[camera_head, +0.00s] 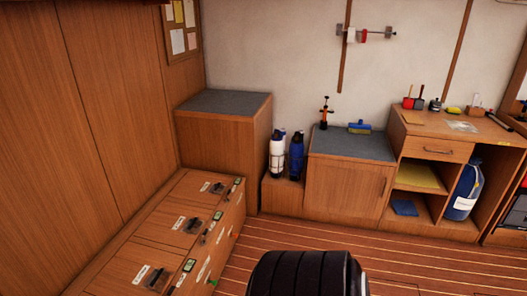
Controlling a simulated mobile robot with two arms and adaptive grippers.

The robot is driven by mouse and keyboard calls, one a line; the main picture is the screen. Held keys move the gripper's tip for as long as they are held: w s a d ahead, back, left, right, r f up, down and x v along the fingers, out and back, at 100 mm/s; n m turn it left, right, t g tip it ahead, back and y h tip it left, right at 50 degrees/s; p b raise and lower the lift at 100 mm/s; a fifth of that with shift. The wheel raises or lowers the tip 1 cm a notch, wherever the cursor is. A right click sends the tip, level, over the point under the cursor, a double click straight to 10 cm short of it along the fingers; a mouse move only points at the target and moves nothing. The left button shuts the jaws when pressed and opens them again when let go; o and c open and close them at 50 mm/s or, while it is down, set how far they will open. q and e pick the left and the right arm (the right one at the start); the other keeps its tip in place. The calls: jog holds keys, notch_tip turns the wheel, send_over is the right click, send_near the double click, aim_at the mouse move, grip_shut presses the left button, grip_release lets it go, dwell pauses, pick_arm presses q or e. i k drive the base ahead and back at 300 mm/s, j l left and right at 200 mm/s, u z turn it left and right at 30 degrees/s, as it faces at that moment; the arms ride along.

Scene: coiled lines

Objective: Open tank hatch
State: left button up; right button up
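A low wooden bench along the left wall carries a row of wooden lids that look like tank hatches: a near lid (125,266), a middle lid (165,223) and a far lid (195,181). Each has a white label and a dark fitting, such as the far fitting (217,188), the middle fitting (192,227) and the near fitting (157,280). All the lids appear to lie flat and shut. Small gauges and valve handles, one of them a green handle (213,281), sit along the bench's right edge. Neither gripper shows.
A wooden cabinet (222,135) with a grey top stands behind the bench. White and blue bottles (286,155) stand beside it. A lower cabinet (345,190) and a workbench with tools (440,140) line the back. Striped wooden floor (275,231) lies clear right of the bench.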

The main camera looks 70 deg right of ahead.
aim_at(204, 189)
jog(key=z, duration=1.85)
jog(key=i+l+u, duration=0.4)
jog(key=i+l, duration=1.2)
jog(key=l, duration=0.15)
